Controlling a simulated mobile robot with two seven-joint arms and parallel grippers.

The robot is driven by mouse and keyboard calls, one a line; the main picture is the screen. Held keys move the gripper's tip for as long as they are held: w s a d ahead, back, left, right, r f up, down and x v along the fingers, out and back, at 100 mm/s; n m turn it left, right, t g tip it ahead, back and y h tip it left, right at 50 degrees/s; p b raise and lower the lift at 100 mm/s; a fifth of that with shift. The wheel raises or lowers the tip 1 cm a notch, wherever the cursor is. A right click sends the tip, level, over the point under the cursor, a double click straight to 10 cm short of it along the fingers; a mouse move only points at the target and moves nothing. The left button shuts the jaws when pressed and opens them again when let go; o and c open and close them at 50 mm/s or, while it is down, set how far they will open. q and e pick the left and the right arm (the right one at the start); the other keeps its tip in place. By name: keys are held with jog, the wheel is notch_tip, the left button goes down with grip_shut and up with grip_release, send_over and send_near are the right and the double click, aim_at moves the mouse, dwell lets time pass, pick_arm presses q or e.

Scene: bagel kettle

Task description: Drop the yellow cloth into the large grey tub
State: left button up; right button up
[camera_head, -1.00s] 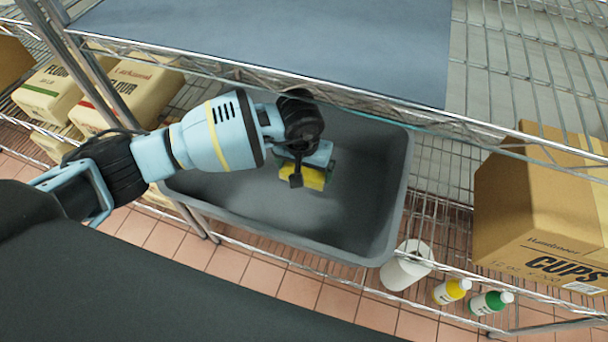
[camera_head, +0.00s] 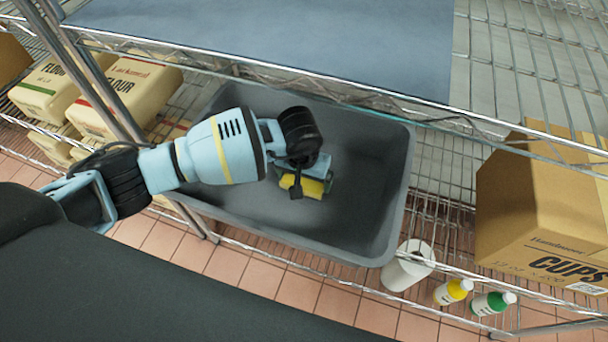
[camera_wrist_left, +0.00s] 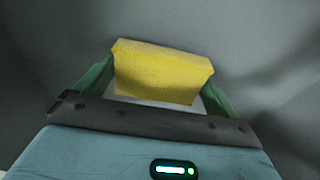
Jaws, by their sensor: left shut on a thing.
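The yellow cloth (camera_head: 308,187) is a small folded block. My left gripper (camera_head: 314,184) is shut on it and holds it within the outline of the large grey tub (camera_head: 362,228) in the head view. In the left wrist view the cloth (camera_wrist_left: 162,75) sits between the two green fingers of my left gripper (camera_wrist_left: 158,88), with grey tub surface (camera_wrist_left: 265,45) behind it. I cannot tell whether the cloth touches the tub's floor. The tub looks otherwise empty. My right gripper is not in view.
The tub stands on a wire shelf below a blue-grey covered shelf (camera_head: 290,35). Flour bags (camera_head: 128,92) are at left. A cups carton (camera_head: 540,210), a white roll (camera_head: 408,266) and yellow-labelled (camera_head: 453,291) and green-labelled (camera_head: 492,303) bottles are at right.

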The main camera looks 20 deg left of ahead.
aim_at(302, 182)
pick_arm(q)
jog(key=shift+f, duration=0.15)
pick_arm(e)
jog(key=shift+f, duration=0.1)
pick_arm(q)
jog(key=o, duration=0.6)
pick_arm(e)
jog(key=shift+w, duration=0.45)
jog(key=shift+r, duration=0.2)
pick_arm(q)
jog(key=shift+r, duration=0.4)
jog(key=r, duration=0.2)
jog(key=r+p, duration=0.1)
jog(key=r, duration=0.4)
jog(key=shift+s+r, duration=0.3)
jog(key=shift+s, duration=0.1)
jog(key=shift+r+p, duration=0.2)
jog(key=shift+p, duration=0.1)
jog(key=shift+s, duration=0.1)
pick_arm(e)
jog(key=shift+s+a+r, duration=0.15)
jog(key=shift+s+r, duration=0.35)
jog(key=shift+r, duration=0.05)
